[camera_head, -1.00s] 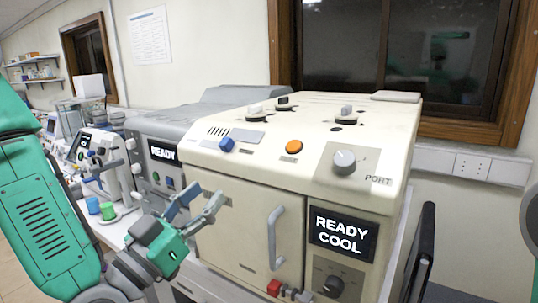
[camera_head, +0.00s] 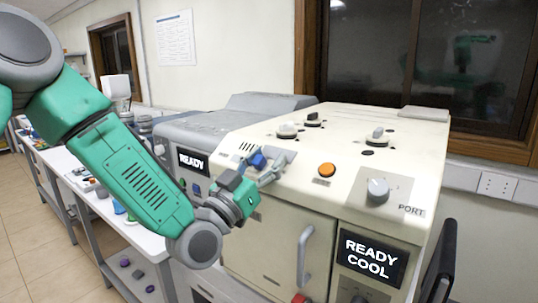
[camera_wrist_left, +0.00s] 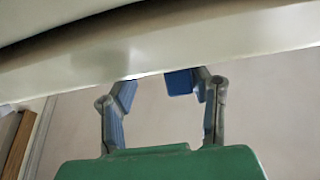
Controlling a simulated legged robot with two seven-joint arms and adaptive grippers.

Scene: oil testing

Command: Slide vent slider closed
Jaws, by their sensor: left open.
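The vent slider is a small blue knob (camera_head: 257,159) on the front top edge of the cream oven-like machine (camera_head: 330,215), just below the dark vent slots (camera_head: 246,147). A grey plate (camera_head: 280,155) lies to its right. My left gripper (camera_head: 265,170) is open at the knob, with its fingers partly covering it in the head view. In the left wrist view a blue block (camera_wrist_left: 180,82), which looks like the knob, sits between the open fingers, closer to the right one. I cannot tell whether they touch. My right gripper is not in view.
An orange button (camera_head: 327,170), several dials and a READY COOL display (camera_head: 370,257) are on the machine. A door handle (camera_head: 304,255) sticks out from its front. A grey machine (camera_head: 195,140) stands close on the left, beside a white bench (camera_head: 130,225).

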